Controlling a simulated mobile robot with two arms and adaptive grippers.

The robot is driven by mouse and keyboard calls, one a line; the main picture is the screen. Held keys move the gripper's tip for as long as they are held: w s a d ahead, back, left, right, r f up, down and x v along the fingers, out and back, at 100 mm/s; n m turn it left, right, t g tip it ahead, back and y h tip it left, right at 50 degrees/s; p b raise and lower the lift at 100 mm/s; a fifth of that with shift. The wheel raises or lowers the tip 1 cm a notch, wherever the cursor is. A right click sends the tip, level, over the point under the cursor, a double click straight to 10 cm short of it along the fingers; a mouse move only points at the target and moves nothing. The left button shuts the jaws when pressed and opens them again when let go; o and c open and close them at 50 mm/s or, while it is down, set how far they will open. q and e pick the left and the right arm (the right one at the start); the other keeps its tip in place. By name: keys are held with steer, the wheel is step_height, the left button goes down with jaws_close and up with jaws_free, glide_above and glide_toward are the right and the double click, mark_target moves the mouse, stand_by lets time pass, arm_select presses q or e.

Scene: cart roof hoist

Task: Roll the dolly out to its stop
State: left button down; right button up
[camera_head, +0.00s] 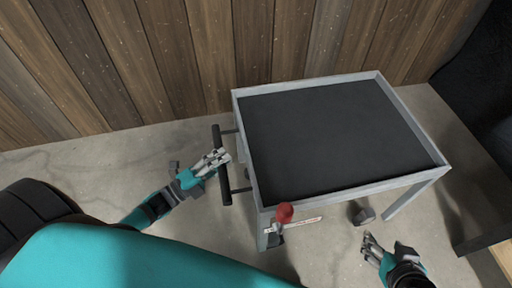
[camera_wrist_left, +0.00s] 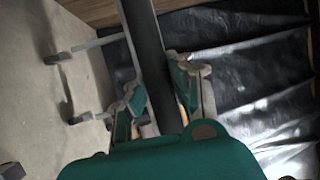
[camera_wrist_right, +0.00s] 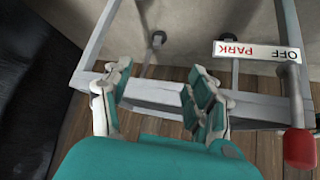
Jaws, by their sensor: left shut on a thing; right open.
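The dolly is a grey-framed cart with a black top (camera_head: 330,135), standing on legs on the concrete floor. Its black handle bar (camera_head: 226,190) runs along its left side on two short arms. My left gripper (camera_head: 221,158) is shut on the handle bar, near its middle. The bar passes between its fingers in the left wrist view (camera_wrist_left: 146,40). My right gripper (camera_head: 372,246) is open and empty, low at the cart's near right side. A red knob (camera_head: 285,212) is at the near left corner; in the right wrist view the knob (camera_wrist_right: 300,148) sits by the label's OFF end.
A label plate reading OFF and PARK (camera_wrist_right: 256,52) is on the cart's frame. A wooden plank wall (camera_head: 180,60) stands close behind the cart. A dark surface with a wooden edge (camera_head: 490,235) is at the right. Concrete floor (camera_head: 80,175) is clear left of the handle.

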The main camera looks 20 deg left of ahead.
arm_select(q)
steer(key=s+a, duration=0.7)
steer(key=a, duration=0.2)
steer(key=shift+a+f, duration=0.15)
steer(key=shift+a, duration=0.2)
arm_select(e)
steer(key=s, duration=0.1)
steer(key=s+d+f+g, duration=0.1)
steer(key=s+g, duration=0.1)
steer(key=shift+s+d+f+h, duration=0.15)
steer(key=shift+f+h, duration=0.15)
steer(key=shift+f, duration=0.1)
arm_select(q)
steer(key=c, duration=1.6)
jaws_free()
steer(key=o, duration=0.5)
steer(key=shift+s+a, duration=0.15)
steer(key=shift+a, duration=0.05)
steer(key=shift+d, duration=0.1)
arm_select(e)
steer(key=shift+r, duration=0.1)
arm_select(q)
steer(key=v, duration=1.2)
steer(key=shift+p, duration=0.4)
